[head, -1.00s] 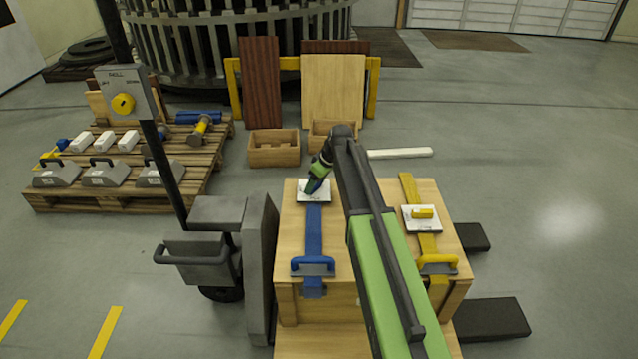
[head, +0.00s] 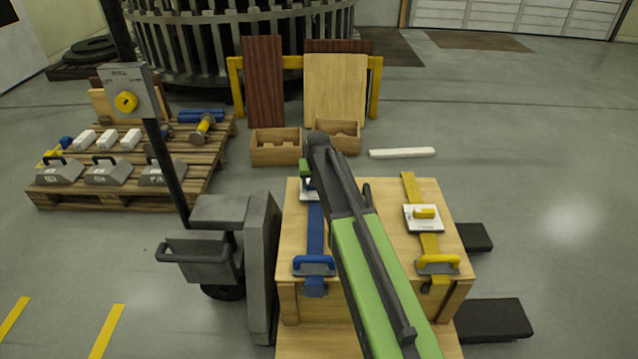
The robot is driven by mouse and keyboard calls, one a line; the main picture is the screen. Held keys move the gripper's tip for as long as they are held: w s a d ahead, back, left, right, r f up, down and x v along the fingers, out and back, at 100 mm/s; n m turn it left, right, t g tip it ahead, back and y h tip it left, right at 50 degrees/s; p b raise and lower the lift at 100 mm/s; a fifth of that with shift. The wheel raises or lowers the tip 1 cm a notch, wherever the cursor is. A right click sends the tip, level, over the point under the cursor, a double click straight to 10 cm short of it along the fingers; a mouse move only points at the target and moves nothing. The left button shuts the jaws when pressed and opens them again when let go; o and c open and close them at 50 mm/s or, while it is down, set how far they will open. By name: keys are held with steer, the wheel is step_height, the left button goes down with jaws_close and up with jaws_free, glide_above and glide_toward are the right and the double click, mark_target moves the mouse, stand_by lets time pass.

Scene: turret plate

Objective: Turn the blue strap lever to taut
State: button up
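The blue strap (head: 315,230) runs along the left side of the wooden crate's top, with a blue handle (head: 314,262) at its near end. A white plate (head: 308,195) at the strap's far end shows only as a sliver beside my arm. The blue lever on that plate is hidden behind my arm, so its angle cannot be read. My gripper (head: 305,173) is at the far end of the arm, over or beside this plate. Only a bit of its green part shows. Its fingers are hidden, and whether it touches the lever cannot be told.
A yellow strap (head: 430,243) with a yellow lever (head: 425,212) on a white plate lies along the crate's (head: 380,190) right side. Open wooden boxes (head: 275,150) and a white bar (head: 402,153) lie on the floor beyond. A loaded pallet (head: 125,198) stands left.

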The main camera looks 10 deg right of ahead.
steer(key=shift+w+a+m, duration=0.15)
steer(key=shift+a+m, duration=0.1)
steer(key=shift+m, duration=0.35)
steer(key=o, duration=1.2)
steer(key=shift+o, duration=0.9)
steer(key=shift+d+h, duration=0.15)
steer(key=shift+h, duration=0.15)
steer(key=p+v, duration=1.6)
steer(key=v, duration=0.1)
steer(key=shift+r, duration=0.25)
